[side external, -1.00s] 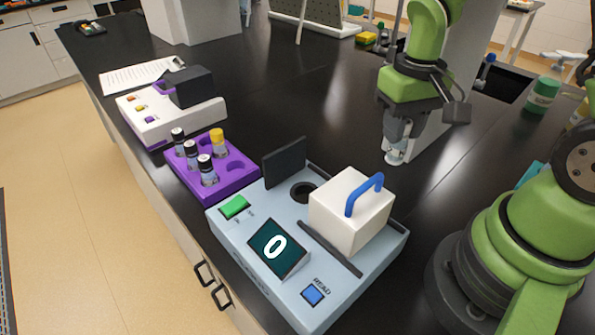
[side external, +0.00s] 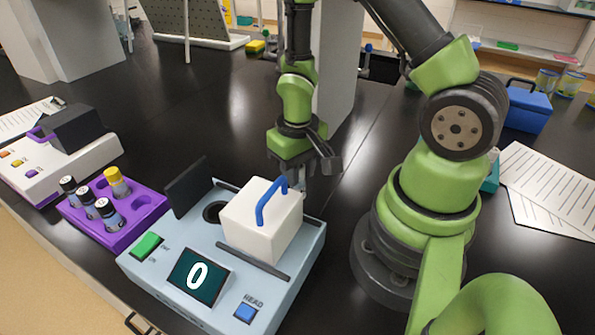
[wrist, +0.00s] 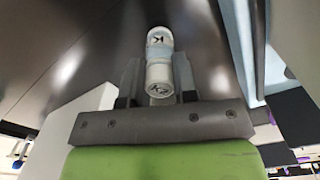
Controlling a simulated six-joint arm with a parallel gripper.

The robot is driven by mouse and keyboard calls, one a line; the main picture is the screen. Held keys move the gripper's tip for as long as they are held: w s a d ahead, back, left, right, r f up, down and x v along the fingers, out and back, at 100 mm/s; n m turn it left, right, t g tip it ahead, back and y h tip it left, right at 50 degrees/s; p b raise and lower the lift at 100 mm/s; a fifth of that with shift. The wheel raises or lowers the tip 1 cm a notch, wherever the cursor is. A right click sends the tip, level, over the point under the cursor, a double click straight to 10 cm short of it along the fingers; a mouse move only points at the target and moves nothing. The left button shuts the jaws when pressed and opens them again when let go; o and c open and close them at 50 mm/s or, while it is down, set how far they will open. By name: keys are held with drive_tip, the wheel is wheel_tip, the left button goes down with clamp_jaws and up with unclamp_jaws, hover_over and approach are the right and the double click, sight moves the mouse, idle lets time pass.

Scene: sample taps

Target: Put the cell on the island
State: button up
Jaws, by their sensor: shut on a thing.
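My gripper (side external: 301,182) is shut on the cell (wrist: 159,58), a small pale vial with a light blue band and dark lettering. In the wrist view it lies between the two grey fingers (wrist: 157,76). In the side view the fingers are just behind the white block with a blue handle, which hides their lower part and the cell. I cannot tell how high the cell is above the bench. The island appears to be the black bench (side external: 220,115).
A pale blue reader (side external: 150,262) shows 0; its dark flap stands up beside a round well (side external: 213,212). The white block (side external: 262,222) stands on it. A purple rack (side external: 110,236) holds several vials. A white and purple device (side external: 60,160) is at left. Bench behind is largely clear.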

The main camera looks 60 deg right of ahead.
drive_tip(key=shift+a+f, duration=0.1)
drive_tip(key=shift+f, duration=0.25)
drive_tip(key=o, duration=0.9)
drive_tip(key=shift+r, duration=0.1)
